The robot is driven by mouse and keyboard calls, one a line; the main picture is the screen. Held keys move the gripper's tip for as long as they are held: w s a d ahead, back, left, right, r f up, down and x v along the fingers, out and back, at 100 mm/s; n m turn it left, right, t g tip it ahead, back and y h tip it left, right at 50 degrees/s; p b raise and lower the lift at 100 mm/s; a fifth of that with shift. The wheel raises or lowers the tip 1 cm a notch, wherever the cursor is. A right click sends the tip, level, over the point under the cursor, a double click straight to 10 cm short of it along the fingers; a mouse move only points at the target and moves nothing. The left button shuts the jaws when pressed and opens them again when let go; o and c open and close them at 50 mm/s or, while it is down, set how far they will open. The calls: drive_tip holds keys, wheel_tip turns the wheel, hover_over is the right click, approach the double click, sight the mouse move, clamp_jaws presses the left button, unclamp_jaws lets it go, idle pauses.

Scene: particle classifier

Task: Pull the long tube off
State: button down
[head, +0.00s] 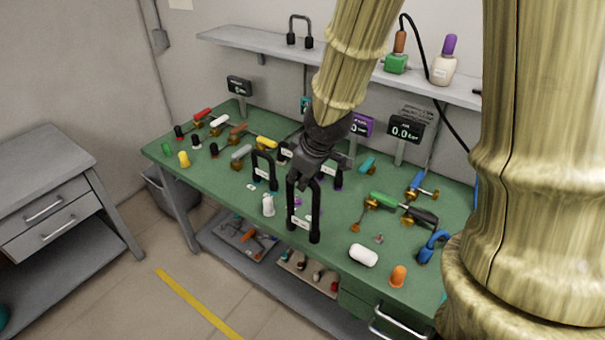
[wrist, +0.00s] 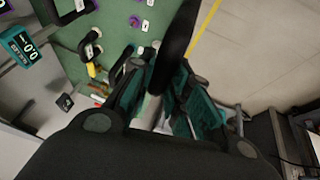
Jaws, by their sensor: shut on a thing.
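A long black U-shaped tube (head: 317,210) with a white label shows in the head view, bend up and two legs pointing down, over the front part of the green bench. My gripper (head: 300,178) is at its top bend and is shut on it. In the wrist view the black tube (wrist: 178,45) runs up from between the teal-marked fingers of my gripper (wrist: 160,100). I cannot tell whether the leg ends touch anything. A shorter black U-shaped tube (head: 254,165) stands just left of my gripper.
The green bench (head: 338,227) carries many small fittings. A white bottle (head: 268,205), a white capsule-shaped piece (head: 363,255) and an orange cap (head: 398,276) are near its front. Displays (head: 405,130) stand at the back, below a shelf (head: 250,40). Floor is open in front.

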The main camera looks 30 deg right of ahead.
drive_tip(key=shift+r+p, duration=2.3)
drive_tip(key=shift+p, duration=0.05)
wheel_tip(320, 180, up, 3)
drive_tip(key=p, duration=0.3)
